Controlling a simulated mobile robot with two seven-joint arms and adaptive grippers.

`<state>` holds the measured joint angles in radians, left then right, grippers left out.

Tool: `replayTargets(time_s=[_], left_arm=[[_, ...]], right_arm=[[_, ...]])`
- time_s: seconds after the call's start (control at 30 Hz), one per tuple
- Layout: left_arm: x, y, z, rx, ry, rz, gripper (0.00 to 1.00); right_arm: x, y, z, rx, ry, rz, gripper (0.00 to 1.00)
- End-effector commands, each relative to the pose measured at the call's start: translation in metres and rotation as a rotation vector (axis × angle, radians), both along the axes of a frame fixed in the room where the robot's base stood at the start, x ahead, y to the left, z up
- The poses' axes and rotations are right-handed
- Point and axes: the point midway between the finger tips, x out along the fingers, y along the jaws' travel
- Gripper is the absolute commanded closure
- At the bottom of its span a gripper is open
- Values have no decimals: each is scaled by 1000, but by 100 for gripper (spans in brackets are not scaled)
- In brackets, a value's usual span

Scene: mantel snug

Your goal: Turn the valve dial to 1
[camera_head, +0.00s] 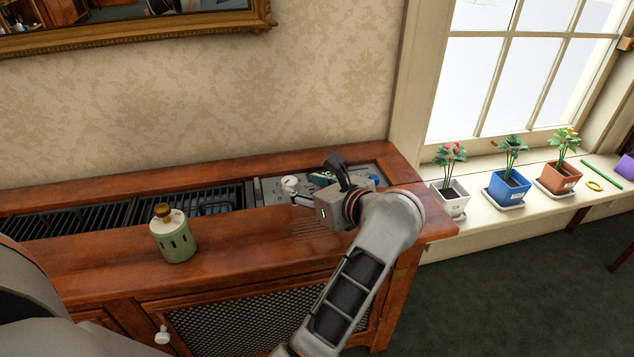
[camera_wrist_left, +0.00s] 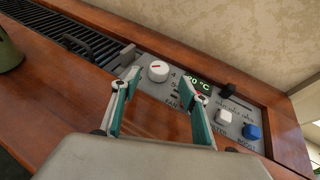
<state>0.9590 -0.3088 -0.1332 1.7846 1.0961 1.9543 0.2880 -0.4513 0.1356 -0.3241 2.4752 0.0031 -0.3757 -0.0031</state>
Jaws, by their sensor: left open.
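The valve dial (camera_wrist_left: 158,70) is a round white knob with a red mark, set in the grey control panel. Small figures, among them 4 and 5, show to its right; the figure its mark faces is too small to tell. In the head view the dial (camera_head: 290,184) is at the panel's left end. My left gripper (camera_wrist_left: 165,92) is open, its teal-padded fingers apart and empty, just on the near side of the dial. In the head view the left gripper (camera_head: 300,198) is low over the cabinet top beside the panel. My right gripper is not in view.
The panel (camera_wrist_left: 188,104) also has a green display (camera_wrist_left: 198,84), a white button (camera_wrist_left: 225,117), a blue button (camera_wrist_left: 251,131) and dark sliders. A green canister (camera_head: 174,242) stands on the wooden cabinet top. A black grille (camera_head: 95,217) lies left. Potted plants (camera_head: 509,186) line the windowsill.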

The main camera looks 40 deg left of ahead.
Motion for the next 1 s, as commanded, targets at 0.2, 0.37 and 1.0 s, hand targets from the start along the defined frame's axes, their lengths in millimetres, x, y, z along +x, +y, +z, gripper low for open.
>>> replayTargets(time_s=[0.2, 0.37, 1.0], left_arm=[[6, 19, -10, -7, -1, 5, 56], [13, 41, -21, -4, 2, 4, 56], [22, 68, -29, -6, -4, 2, 69]], right_arm=[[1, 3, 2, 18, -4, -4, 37], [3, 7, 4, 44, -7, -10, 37], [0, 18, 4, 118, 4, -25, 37]])
